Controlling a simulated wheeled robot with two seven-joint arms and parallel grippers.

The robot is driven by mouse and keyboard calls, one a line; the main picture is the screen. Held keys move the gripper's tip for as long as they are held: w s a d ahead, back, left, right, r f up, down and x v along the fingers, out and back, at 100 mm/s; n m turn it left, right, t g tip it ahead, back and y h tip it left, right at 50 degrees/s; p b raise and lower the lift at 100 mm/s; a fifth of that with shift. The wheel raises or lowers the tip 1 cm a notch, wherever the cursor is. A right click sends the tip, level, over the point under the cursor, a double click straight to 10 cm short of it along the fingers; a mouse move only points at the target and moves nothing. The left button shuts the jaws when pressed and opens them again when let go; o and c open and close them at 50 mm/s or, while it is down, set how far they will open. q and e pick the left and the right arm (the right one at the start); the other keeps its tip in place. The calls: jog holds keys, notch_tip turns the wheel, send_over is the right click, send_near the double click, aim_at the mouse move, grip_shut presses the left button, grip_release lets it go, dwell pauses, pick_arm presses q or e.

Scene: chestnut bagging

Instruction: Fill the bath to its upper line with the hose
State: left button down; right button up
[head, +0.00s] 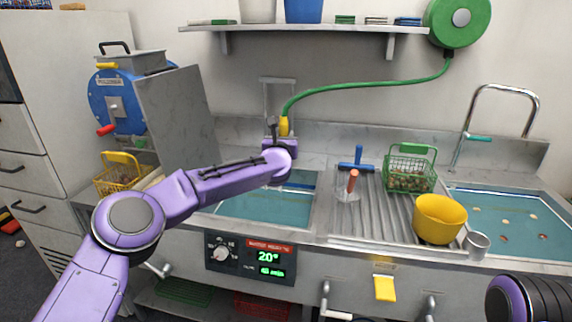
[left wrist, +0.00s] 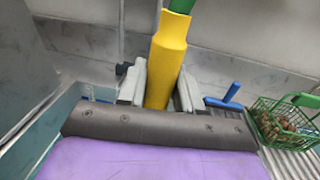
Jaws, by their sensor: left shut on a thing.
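My left gripper (left wrist: 160,85) is shut on the yellow nozzle (left wrist: 167,65) of the green hose. In the head view the nozzle (head: 284,126) stands upright above the back of the left bath. The green hose (head: 370,86) runs from the nozzle up to the green reel (head: 461,18) on the wall. The left bath (head: 262,207) holds blue-green water, partly hidden by my left arm. Its upper line cannot be made out. A panel (head: 252,258) on its front shows green digits reading about 20. My right gripper is not in view; only part of my right arm shows at lower right.
A grey upright panel (head: 178,120) stands left of the bath. On the ridged drainboard are a blue-handled tool (head: 356,160), a clear cup with an orange-handled thing (head: 349,188), a green basket of chestnuts (head: 410,170) and a yellow bowl (head: 440,218). A second basin (head: 520,222) lies right.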

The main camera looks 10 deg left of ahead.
pick_arm(q)
jog(key=shift+d+f+h, duration=0.2)
jog(key=shift+d+h, duration=0.1)
jog(key=shift+d, duration=0.1)
jog(key=shift+w+d+f+m, duration=0.1)
jog(key=shift+d+f+m, duration=0.1)
jog(key=shift+m, duration=0.1)
jog(key=shift+f+b, duration=1.3)
jog(key=shift+f, duration=1.05)
jog(key=c, duration=1.7)
grip_release()
jog(key=shift+r, duration=0.1)
grip_shut()
